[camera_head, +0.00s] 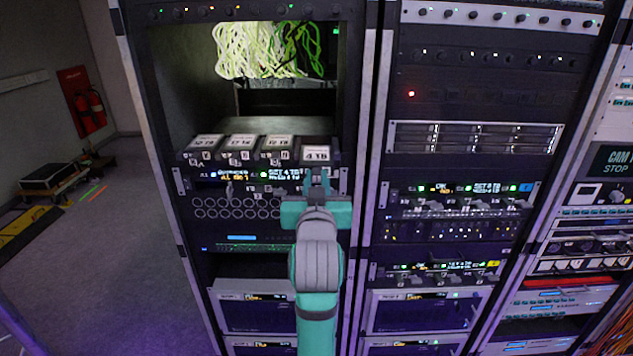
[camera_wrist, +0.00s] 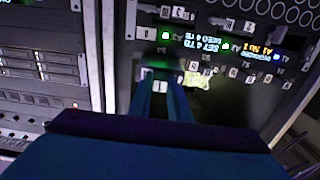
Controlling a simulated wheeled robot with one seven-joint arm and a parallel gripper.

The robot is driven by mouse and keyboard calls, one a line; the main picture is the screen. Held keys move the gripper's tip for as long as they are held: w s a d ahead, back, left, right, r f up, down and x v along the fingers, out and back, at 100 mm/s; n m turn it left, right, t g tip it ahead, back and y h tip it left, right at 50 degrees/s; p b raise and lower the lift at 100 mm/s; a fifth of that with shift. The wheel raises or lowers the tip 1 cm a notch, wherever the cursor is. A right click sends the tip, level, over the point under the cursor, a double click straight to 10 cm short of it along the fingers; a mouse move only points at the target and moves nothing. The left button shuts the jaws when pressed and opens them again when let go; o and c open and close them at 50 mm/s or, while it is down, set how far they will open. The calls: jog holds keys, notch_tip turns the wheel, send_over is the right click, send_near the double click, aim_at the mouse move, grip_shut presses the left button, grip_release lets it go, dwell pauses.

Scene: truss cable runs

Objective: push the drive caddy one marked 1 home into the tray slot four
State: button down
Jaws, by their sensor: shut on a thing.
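The drive caddy one (camera_head: 317,153) shows in the head view as a dark block with a white label, at the right end of the row of caddies in the tray (camera_head: 185,158). Its label is too small to read surely. It sits nearer to me and a little lower than its neighbours. My gripper (camera_head: 318,186) is in front of it, shut on its front end. In the wrist view my gripper (camera_wrist: 160,84) has its two fingers close together at small pale front parts. The fingers hide the grip itself, and the inside of slot four is hidden.
Several other labelled caddies (camera_head: 242,141) stand in the row to the left. Above them is an open bay (camera_head: 185,95) with loose pale and green cables (camera_head: 265,50). A rack post (camera_head: 375,130) rises close on the right.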

aim_at(317, 161)
jog(key=shift+w, duration=1.05)
jog(key=shift+w, duration=2.95)
jog(key=shift+w, duration=0.6)
jog(key=c, duration=1.6)
grip_release()
jog(key=shift+o, duration=0.2)
jog(key=s, duration=1)
jog(key=shift+s, duration=0.4)
